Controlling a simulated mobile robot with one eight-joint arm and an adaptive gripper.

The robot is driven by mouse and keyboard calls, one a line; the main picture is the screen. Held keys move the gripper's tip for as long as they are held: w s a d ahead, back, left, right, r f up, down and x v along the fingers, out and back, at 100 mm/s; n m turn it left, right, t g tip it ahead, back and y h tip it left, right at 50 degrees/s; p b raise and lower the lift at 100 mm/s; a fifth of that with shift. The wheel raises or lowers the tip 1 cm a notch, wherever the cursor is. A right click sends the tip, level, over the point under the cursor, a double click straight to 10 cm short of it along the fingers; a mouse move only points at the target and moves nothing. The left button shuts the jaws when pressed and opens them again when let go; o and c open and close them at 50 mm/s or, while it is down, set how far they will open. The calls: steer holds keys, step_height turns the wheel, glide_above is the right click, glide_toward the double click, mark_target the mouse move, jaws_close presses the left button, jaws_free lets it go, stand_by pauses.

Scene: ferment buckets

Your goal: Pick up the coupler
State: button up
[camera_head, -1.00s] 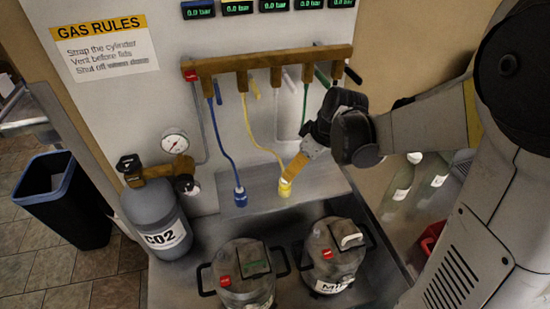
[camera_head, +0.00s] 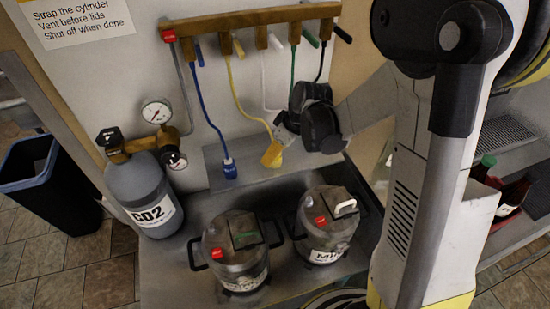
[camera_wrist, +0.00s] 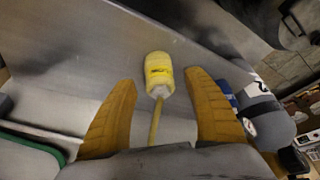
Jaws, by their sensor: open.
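A yellow coupler (camera_wrist: 159,72) hangs at the end of a yellow hose (camera_head: 236,88) and shows in the wrist view. My gripper (camera_wrist: 160,82) is open, with one tan finger on each side of the coupler. Clear gaps show between the coupler and both fingers. In the head view my gripper (camera_head: 273,152) is in front of the steel ledge, and its fingers and the yellow coupler overlap, so they are hard to tell apart. A blue coupler (camera_head: 229,168) on a blue hose stands on the ledge to the left.
Two lidded steel buckets (camera_head: 236,252) (camera_head: 328,229) stand in the basin below. A grey CO2 cylinder (camera_head: 143,190) with a gauge stands at left. A brass manifold (camera_head: 250,20) with several hoses runs above. A dark bin (camera_head: 50,190) is at far left.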

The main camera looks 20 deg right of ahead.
jaws_close()
steer(key=shift+r, duration=0.1)
steer(key=shift+r+p, duration=0.3)
steer(key=shift+r, duration=0.25)
step_height(320, 180, up, 3)
steer(key=shift+p, duration=0.7)
steer(key=s+d+r+p, duration=0.3)
steer(key=s+d+r, duration=0.3)
steer(key=d, duration=0.3)
steer(key=shift+s+d+r, duration=0.3)
steer(key=shift+r, duration=0.1)
